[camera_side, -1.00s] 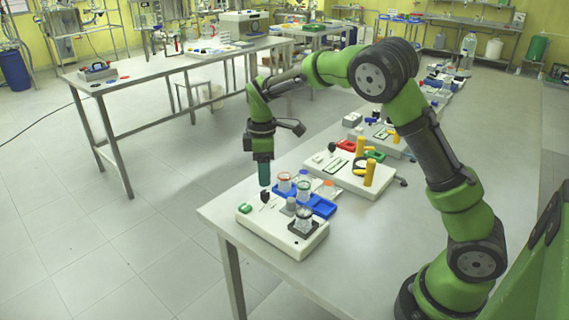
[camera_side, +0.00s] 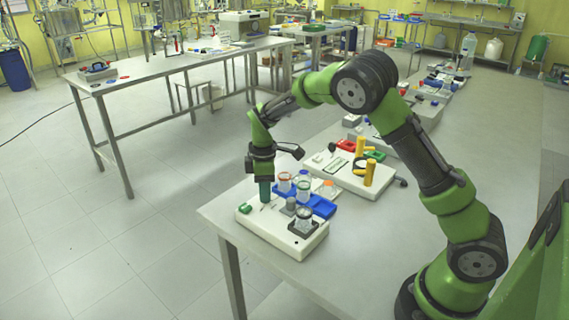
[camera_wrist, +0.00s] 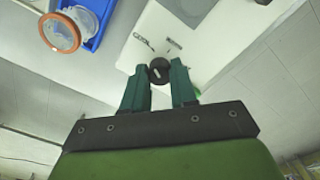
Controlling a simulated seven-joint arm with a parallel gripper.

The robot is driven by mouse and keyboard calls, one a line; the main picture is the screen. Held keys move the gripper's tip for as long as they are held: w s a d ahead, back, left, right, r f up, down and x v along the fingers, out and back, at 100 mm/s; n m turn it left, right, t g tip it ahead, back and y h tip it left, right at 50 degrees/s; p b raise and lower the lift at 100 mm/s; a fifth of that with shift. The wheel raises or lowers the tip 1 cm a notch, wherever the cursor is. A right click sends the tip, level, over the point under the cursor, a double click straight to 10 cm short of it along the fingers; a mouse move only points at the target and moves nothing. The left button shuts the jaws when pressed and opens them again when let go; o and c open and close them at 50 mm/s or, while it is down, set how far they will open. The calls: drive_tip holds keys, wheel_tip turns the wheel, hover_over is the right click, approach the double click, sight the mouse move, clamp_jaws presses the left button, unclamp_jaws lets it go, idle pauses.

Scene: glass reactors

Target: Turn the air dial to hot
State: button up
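My gripper (camera_side: 265,200) points down at the left side of the nearest white device (camera_side: 258,222) in the side view. In the wrist view its two green fingers (camera_wrist: 159,68) stand apart, one on each side of a round black dial (camera_wrist: 160,73) with a short white pointer mark. The fingertips are very close to the dial's sides; I cannot tell whether they touch it. Small dark markings (camera_wrist: 143,41) show on the white panel (camera_wrist: 150,25) just beyond the dial, too small to read. In the side view the dial is hidden by my fingers.
A blue tray (camera_side: 322,207) with lidded glass jars (camera_side: 303,185) stands just right of my gripper; its orange-ringed jar (camera_wrist: 60,34) shows at upper left in the wrist view. A jar (camera_side: 304,216) on a black holder sits at the device's front. More devices (camera_side: 345,176) stand behind.

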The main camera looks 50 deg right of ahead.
clamp_jaws()
drive_tip(key=m, duration=0.4)
drive_tip(key=shift+m, duration=0.4)
drive_tip(key=m, duration=0.3)
drive_tip(key=shift+m, duration=0.3)
drive_tip(key=m, duration=0.3)
drive_tip(key=shift+m, duration=0.3)
drive_tip(key=m, duration=1.1)
drive_tip(key=shift+r+m, duration=0.1)
drive_tip(key=shift+m, duration=0.3)
